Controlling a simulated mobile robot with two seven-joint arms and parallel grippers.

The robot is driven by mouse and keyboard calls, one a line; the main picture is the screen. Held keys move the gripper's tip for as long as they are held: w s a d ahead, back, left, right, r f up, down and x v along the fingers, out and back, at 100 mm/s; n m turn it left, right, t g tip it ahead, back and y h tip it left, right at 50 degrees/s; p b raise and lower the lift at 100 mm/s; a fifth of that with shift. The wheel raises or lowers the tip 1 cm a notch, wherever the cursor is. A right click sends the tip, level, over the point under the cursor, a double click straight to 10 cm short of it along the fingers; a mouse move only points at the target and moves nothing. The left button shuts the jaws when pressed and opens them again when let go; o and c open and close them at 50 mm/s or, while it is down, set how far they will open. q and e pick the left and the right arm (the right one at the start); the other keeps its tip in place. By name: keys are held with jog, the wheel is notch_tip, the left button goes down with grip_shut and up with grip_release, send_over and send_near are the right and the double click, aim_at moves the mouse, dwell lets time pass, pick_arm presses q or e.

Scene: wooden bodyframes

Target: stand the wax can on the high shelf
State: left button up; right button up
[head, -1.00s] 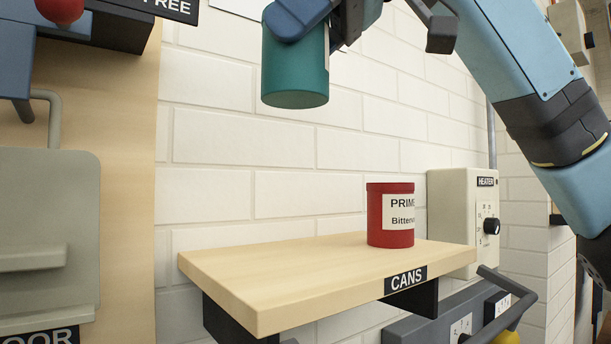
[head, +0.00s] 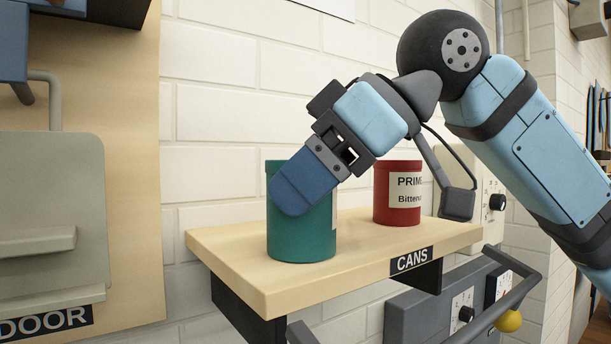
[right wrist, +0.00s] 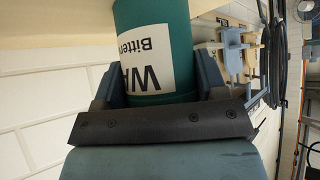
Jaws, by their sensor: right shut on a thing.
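The wax can is a green cylinder (head: 303,240) with a white label, standing upright on the left part of the wooden shelf (head: 225,255) marked CANS. Its base appears to touch the shelf board, near the front edge. My right gripper (head: 300,195) is shut on the green can, with one blue finger across its front. In the right wrist view the can (right wrist: 180,75) sits between both fingers, and its label begins with "WA". My left gripper is not in view.
A red can (head: 398,205) labelled PRIME stands behind and right of the green can, with a gap between them. A grey box with a bar handle (head: 515,305) is below right. White brick wall is behind. A wooden panel (head: 135,200) is at left.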

jog(key=shift+f, duration=0.1)
jog(key=o, duration=1.1)
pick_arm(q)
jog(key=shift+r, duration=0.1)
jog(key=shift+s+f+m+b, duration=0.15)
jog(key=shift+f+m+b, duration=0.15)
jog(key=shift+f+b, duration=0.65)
pick_arm(e)
jog(key=v, duration=1.2)
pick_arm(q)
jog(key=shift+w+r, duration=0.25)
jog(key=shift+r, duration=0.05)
pick_arm(e)
jog(key=shift+s, duration=0.1)
